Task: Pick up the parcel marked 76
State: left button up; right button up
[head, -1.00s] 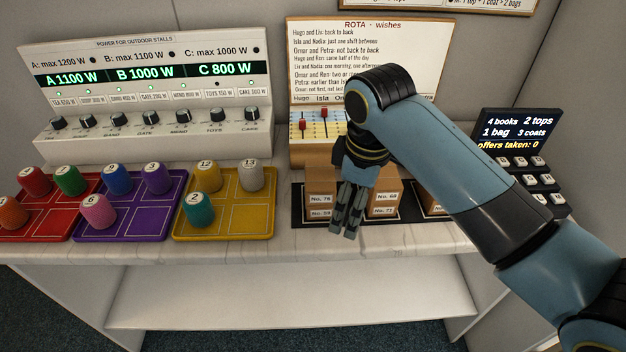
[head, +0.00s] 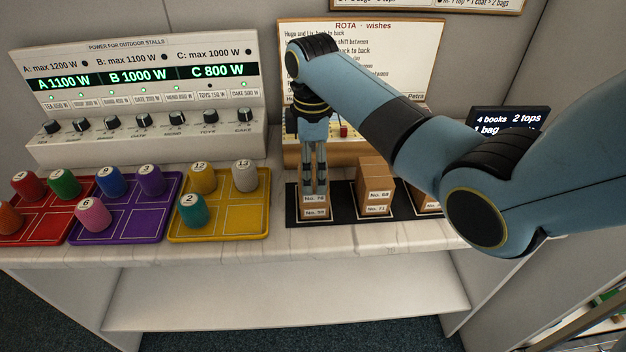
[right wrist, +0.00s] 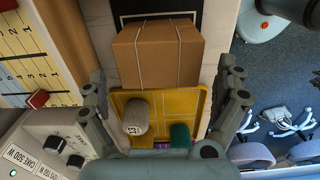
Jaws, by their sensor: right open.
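The parcel marked No. 76 (head: 314,200) is the upper of two brown parcels stacked at the left end of the row. The parcel marked No. 59 (head: 315,213) is under it. My right gripper (head: 314,187) points down at this stack, and its fingers hide part of the upper parcel in the head view. In the right wrist view the open fingers (right wrist: 162,72) stand apart, with a brown parcel (right wrist: 158,52) ahead between their tips; its number does not show there. I cannot tell whether the fingers touch it. My left gripper is not in view.
A second stack, No. 68 (head: 376,174) over No. 71 (head: 375,206), stands to the right on a dark base. More parcels (head: 427,201) are partly behind my right arm. A yellow tray (head: 245,222) with cylinders lies to the left. The rota board (head: 425,60) stands behind.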

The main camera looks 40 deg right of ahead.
notch_tip(320, 180, down, 4)
jog(key=shift+w+a+f, duration=0.1)
jog(key=shift+w, duration=0.05)
jog(key=c, duration=0.9)
jog(key=shift+c, duration=0.2)
